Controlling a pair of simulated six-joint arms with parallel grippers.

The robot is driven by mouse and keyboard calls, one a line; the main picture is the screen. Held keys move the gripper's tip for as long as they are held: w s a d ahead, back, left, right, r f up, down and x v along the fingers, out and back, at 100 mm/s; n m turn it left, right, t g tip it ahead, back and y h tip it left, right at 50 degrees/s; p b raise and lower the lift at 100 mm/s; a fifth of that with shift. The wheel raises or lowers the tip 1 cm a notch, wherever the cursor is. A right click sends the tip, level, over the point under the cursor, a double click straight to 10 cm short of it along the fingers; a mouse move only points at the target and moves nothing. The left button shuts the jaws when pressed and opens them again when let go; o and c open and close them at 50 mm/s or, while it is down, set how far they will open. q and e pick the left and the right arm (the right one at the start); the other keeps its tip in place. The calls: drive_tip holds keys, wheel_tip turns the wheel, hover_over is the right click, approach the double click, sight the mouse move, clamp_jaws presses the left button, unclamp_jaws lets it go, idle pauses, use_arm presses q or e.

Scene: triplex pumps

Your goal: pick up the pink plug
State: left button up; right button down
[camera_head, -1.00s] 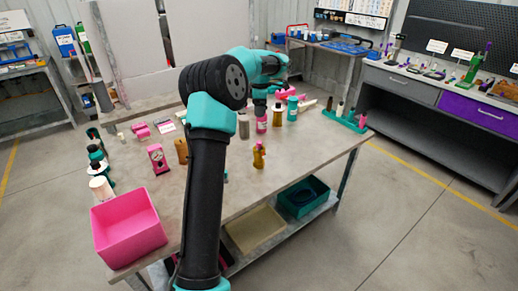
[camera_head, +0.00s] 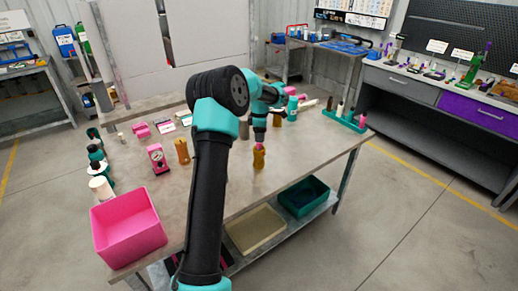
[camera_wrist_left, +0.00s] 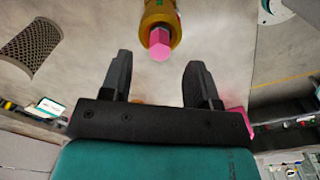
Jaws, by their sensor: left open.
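The pink plug (camera_wrist_left: 159,44) is a small hexagonal pink end seated in a round brass-coloured body (camera_wrist_left: 158,15), at the top middle of the left wrist view. In the head view the brass-coloured body (camera_head: 258,159) stands on the table, with the pink plug (camera_head: 258,147) at its top. My left gripper (camera_wrist_left: 158,65) is open and empty, and the plug lies just ahead of its fingertips, midway between them. In the head view the left gripper (camera_head: 259,139) is right above the plug. My right gripper is not in view.
A pink bin (camera_head: 128,227) stands at the table's front left corner. A pink gauge-like part (camera_head: 158,158) and a brown cylinder (camera_head: 182,151) stand left of my arm. A green rack (camera_head: 343,119) is at the right edge. The table (camera_head: 305,152) right of the brass-coloured body is clear.

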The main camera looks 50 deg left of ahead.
use_arm(q)
drive_tip(key=shift+s+a+f, duration=0.1)
drive_tip(key=shift+f, duration=2.5)
drive_tip(key=c, duration=1)
drive_tip(key=shift+r, duration=0.1)
drive_tip(key=shift+r, duration=1.25)
drive_tip(key=shift+s+d+r, duration=0.25)
drive_tip(key=shift+d+r, duration=0.05)
drive_tip(key=shift+r, duration=0.2)
drive_tip(key=s+d, duration=0.3)
drive_tip(key=s+d+r, duration=0.1)
drive_tip(key=s+d, duration=0.2)
drive_tip(key=d, duration=0.1)
drive_tip(key=s+d, duration=0.4)
drive_tip(key=shift+d+r, duration=0.2)
drive_tip(key=shift+d, duration=0.05)
